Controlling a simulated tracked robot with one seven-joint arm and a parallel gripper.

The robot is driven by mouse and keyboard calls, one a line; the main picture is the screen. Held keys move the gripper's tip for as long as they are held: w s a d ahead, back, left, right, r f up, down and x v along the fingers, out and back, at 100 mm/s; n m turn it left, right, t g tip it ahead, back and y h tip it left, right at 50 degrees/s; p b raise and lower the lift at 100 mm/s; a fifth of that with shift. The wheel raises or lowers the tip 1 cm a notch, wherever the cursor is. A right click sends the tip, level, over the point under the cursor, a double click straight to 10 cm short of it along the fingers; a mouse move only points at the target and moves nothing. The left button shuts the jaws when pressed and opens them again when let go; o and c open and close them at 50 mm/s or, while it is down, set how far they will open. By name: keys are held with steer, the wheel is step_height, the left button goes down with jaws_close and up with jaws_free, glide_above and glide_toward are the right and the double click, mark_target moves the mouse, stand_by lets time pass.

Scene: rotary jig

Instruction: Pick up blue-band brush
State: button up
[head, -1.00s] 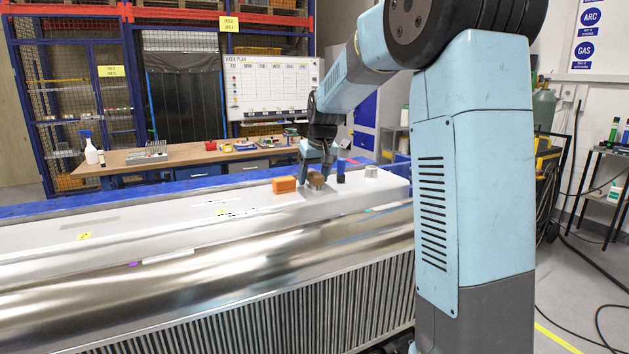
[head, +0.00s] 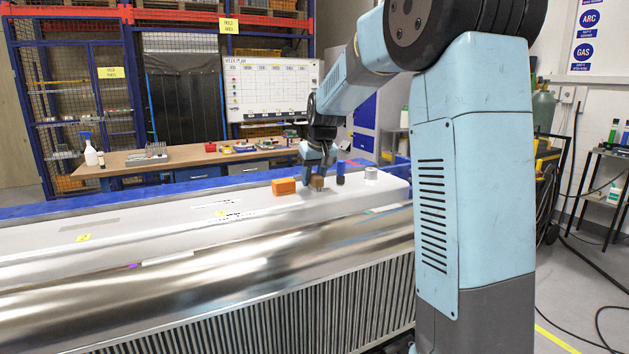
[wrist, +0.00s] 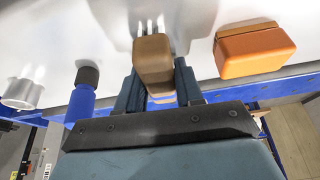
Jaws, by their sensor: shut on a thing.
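A brown block-like piece (wrist: 153,55) stands between my fingers, with a blue strip and more brown showing below it in the wrist view. I take it for the blue-band brush; its bristles cannot be made out. It also shows as a small brown piece (head: 317,182) in the head view. My gripper (head: 319,176), pointing down, is shut on it, one finger on each side in the wrist view (wrist: 158,88). The piece is at or just above the pale top (head: 150,216); I cannot tell whether it touches.
An orange block (head: 284,187) lies close to the left of my gripper. A blue cylinder with a dark end (head: 341,168) and a silvery cylinder (head: 371,174) stand close to the right. The pale top is mostly clear farther left. A bench (head: 195,160) stands behind.

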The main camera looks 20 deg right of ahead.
mark_target(313, 173)
steer(key=shift+r, duration=0.15)
steer(key=shift+r, duration=0.35)
step_height(313, 173, up, 3)
steer(key=shift+f, duration=0.15)
steer(key=s+a+r, duration=0.1)
steer(key=s+r, duration=0.8)
steer(key=s, duration=0.5)
steer(key=shift+a+r, duration=0.2)
steer(key=shift+a, duration=0.1)
steer(key=o, duration=0.5)
steer(key=shift+c, duration=0.2)
steer(key=c, duration=0.3)
